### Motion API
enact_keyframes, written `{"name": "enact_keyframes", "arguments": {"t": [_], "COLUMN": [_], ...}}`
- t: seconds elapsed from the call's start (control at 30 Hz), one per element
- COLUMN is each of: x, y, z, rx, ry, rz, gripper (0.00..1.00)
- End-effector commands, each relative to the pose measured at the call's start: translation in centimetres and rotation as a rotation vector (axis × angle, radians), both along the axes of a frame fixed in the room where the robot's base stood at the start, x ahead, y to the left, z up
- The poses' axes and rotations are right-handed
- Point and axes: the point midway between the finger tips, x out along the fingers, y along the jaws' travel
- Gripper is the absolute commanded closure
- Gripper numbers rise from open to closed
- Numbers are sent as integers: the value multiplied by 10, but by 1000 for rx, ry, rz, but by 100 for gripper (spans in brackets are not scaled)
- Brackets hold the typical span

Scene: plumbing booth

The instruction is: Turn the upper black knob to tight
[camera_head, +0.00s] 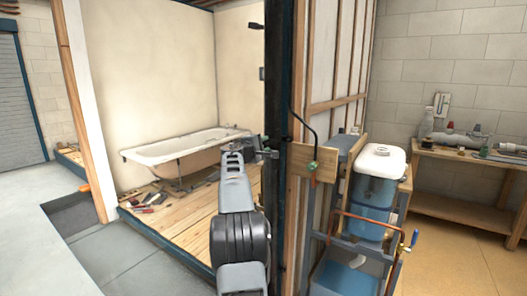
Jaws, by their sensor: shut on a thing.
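My gripper (266,152) is at the left side of the dark upright post, at about the height of the bathtub rim. It is shut on a small dark part there, which I take to be the upper black knob. The jaws and my arm hide most of this part, so its shape and turn cannot be made out. My arm reaches up to it from the bottom middle of the picture.
The dark post (279,215) stands close beside my gripper. A white bathtub (180,149) is behind on a wooden floor. To the right are a wooden board (300,160) with a green fitting, a blue tank (370,190) and copper pipe. Grey floor is clear at left.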

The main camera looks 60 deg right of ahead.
Motion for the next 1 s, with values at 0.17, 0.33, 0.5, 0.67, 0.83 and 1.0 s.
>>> {"name": "enact_keyframes", "arguments": {"t": [0.17, 0.33, 0.5, 0.67, 0.83, 1.0], "x": [0, 0, 0, 0, 0, 0], "y": [0, 0, 0, 0, 0, 0], "z": [-4, -4, -3, -3, -3, -2], "rx": [4, 5, 5, 5, 5, 2], "ry": [-46, -64, -68, -68, -68, -67], "rz": [-2, -2, -2, -2, -2, -3], "gripper": [90, 90, 90, 90, 56, 41]}}
